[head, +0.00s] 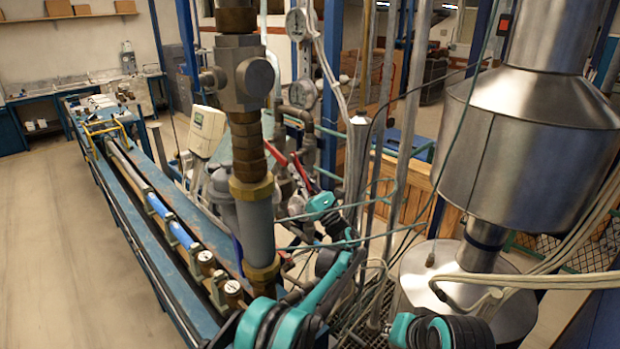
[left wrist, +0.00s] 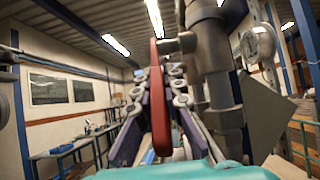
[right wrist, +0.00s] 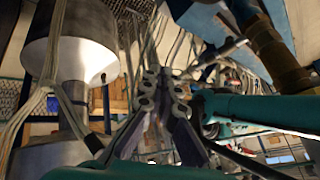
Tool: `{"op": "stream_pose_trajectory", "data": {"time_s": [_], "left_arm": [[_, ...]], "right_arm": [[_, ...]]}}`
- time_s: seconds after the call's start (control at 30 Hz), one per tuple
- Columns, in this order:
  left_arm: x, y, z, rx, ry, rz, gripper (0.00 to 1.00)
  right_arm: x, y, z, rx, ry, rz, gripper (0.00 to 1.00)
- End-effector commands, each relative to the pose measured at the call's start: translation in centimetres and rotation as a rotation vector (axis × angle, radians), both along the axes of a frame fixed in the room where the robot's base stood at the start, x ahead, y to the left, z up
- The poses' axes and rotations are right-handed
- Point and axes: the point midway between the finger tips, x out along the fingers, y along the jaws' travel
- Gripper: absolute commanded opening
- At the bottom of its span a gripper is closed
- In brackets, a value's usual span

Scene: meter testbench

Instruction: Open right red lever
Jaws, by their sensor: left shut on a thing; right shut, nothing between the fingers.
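The right red lever (head: 301,169) shows in the head view on the pipework behind the large brass-and-grey pipe, with another red part (head: 279,160) just left of it. In the left wrist view a red lever (left wrist: 158,105) stands upright and long between the fingers. My left gripper (left wrist: 159,84) is shut on it, a finger on each side. Its teal body (head: 320,202) is just below and right of the lever in the head view. My right gripper (right wrist: 164,82) is shut and empty in the right wrist view, away from any lever. I cannot make out its fingers in the head view.
The thick vertical pipe (head: 259,222) stands close left of my left arm. A large metal tank (head: 540,140) fills the right side, and cables and thin pipes run between. Round gauges (head: 303,94) sit above the levers. A long blue bench (head: 150,215) lies left.

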Motion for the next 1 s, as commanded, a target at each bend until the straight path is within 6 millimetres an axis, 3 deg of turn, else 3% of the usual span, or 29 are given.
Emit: {"op": "stream_pose_trajectory", "data": {"time_s": [0.1,0.3,0.6,0.8,1.0], "left_arm": [[0.0,0.0,0.0,0.0,-0.001,0.001,0.0],[0.0,0.0,0.0,0.0,-0.001,0.001,0.0],[0.0,0.0,0.0,0.0,0.0,0.0,0.0],[0.0,0.0,0.0,0.0,0.0,0.0,0.0],[0.0,0.0,0.0,0.0,0.0,0.0,0.0]], "right_arm": [[5.0,1.7,4.8,0.256,0.043,-0.216,0.0],[13.2,4.3,11.6,0.695,0.167,-0.588,0.0],[24.5,7.2,19.0,1.273,0.46,-1.097,0.0],[28.6,8.0,21.2,1.485,0.622,-1.3,0.0],[30.1,8.6,21.5,1.546,0.681,-1.364,0.0]]}}
